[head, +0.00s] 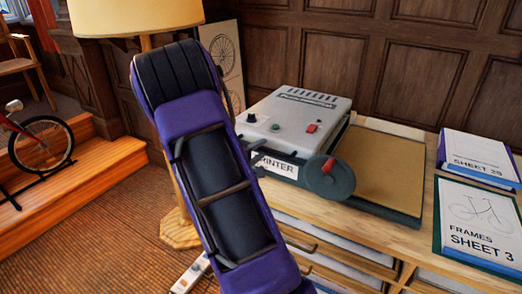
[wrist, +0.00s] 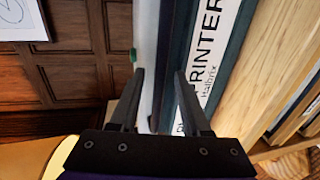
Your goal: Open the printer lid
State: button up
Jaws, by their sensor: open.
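The printer (head: 275,165) stands on the wooden cabinet in the head view, with a white label on its dark front. Its pale grey lid (head: 310,108) lies down flat on the body, with a red button and dark knobs on top. In the wrist view the picture is turned sideways; the lid edge (wrist: 147,50) and the printer label (wrist: 208,50) run up the picture. My gripper (wrist: 157,75) is open, its two dark fingers either side of the lid's front edge in the picture. I cannot tell whether they touch it.
A dark round disc (head: 328,178) with a red mark sits at the printer's front right corner. A tan board (head: 384,168) lies right of it, then boxes marked Frames Sheet 3 (head: 478,222) and Sheet 29 (head: 478,155). A lamp (head: 130,16) stands left, behind my arm.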

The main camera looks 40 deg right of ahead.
jog(key=shift+w+d+f, duration=0.1)
jog(key=shift+w+d, duration=0.1)
jog(key=shift+d, duration=0.3)
grip_shut()
dwell(1.2)
